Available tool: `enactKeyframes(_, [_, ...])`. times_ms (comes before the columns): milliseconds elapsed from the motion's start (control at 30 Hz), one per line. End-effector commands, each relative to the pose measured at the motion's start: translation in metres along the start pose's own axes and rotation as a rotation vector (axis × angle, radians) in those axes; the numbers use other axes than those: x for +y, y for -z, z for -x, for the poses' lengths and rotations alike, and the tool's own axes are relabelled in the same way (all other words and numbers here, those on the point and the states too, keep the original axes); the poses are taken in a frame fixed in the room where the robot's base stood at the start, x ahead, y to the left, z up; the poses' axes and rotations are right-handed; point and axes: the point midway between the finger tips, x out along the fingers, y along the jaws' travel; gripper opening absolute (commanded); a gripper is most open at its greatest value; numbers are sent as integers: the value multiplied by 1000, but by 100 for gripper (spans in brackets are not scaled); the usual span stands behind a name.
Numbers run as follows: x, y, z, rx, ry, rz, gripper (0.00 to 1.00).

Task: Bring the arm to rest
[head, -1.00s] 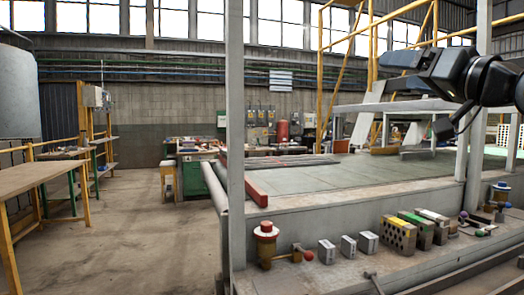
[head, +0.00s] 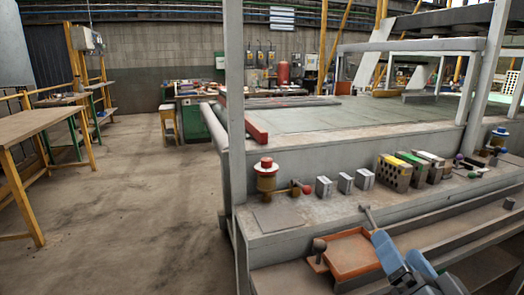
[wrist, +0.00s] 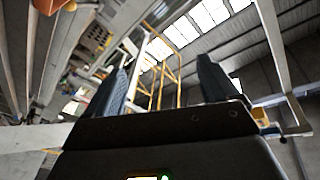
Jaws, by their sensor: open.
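My gripper (head: 397,246) is low at the right bottom edge of the head view, beside an orange tray. Its two blue-grey fingers point upward there, and most of my arm is outside the picture. In the wrist view the two dark fingers of my gripper (wrist: 162,85) stand well apart with nothing between them. Beyond them are the windows and a yellow frame, seen at a tilt.
The orange tray (head: 352,253) sits on the bench front.

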Motion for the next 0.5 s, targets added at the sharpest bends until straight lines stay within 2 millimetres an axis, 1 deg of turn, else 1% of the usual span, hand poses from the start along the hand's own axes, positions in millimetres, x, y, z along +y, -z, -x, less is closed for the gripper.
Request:
enactKeyframes(33, [5, -16, 21, -17, -25, 9, 87])
enactKeyframes(100, [11, -32, 47, -32, -54, 30, 87])
enactKeyframes(167, [15, -44, 70, -45, -78, 52, 87])
enactKeyframes(200, [18, -51, 85, -56, -93, 68, 87])
enactKeyframes(333, [24, -70, 136, -94, -135, 129, 87])
enactKeyframes(367, [25, -73, 148, -102, -143, 144, 87])
enactKeyframes(400, [26, -77, 164, -116, -154, 165, 87])
enactKeyframes(467, [27, -82, 188, -137, -167, 199, 87])
enactKeyframes(500, [27, -83, 203, -151, -175, 224, 87])
